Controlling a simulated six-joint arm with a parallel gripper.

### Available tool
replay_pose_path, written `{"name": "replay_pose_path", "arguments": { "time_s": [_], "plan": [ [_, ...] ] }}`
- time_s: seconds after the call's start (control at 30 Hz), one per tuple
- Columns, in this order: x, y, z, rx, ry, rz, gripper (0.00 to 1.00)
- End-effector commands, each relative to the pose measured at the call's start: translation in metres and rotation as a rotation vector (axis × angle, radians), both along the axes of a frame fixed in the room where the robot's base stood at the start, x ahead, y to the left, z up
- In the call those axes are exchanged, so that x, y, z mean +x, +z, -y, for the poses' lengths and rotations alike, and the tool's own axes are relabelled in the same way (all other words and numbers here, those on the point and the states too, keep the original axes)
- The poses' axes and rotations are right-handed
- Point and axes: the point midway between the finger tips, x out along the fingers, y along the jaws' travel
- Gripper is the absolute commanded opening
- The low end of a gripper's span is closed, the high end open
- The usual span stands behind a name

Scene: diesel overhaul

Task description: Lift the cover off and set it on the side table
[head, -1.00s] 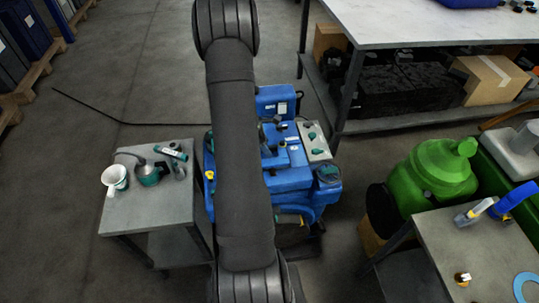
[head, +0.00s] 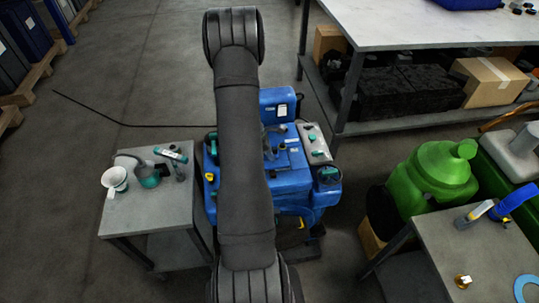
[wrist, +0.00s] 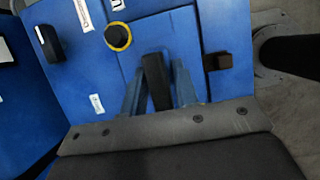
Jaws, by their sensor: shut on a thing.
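The blue engine unit (head: 292,182) stands in the middle of the head view, partly hidden behind my arm. In the wrist view, a blue panel (wrist: 105,75), apparently the cover, fills much of the picture. My gripper (wrist: 158,88) is shut on an upright black handle (wrist: 157,78) on this panel, one finger on each side. I cannot tell whether the panel is raised from the unit. The gripper is hidden behind my arm in the head view. A small grey side table (head: 150,218) stands left of the unit.
A white cup (head: 114,179), a teal-and-grey jug (head: 148,176) and small tools occupy the left table's back; its front is clear. At right stand a green container (head: 437,172) and another grey table (head: 465,250) with items. A workbench (head: 400,22) stands behind.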

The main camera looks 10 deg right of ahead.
Motion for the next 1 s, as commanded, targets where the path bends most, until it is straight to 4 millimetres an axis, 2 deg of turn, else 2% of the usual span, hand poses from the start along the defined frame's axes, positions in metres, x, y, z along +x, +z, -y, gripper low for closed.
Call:
{"name": "replay_pose_path", "arguments": {
  "time_s": [0.23, 0.47, 0.8, 1.0],
  "plan": [
    [0.001, 0.011, 0.000, 0.000, -0.001, 0.004, 0.00],
    [0.002, 0.043, 0.000, -0.001, 0.000, 0.005, 0.00],
    [-0.050, 0.085, 0.054, -0.002, -0.004, 0.003, 0.00],
    [-0.070, 0.103, 0.076, -0.002, -0.003, 0.003, 0.00]
  ]
}}
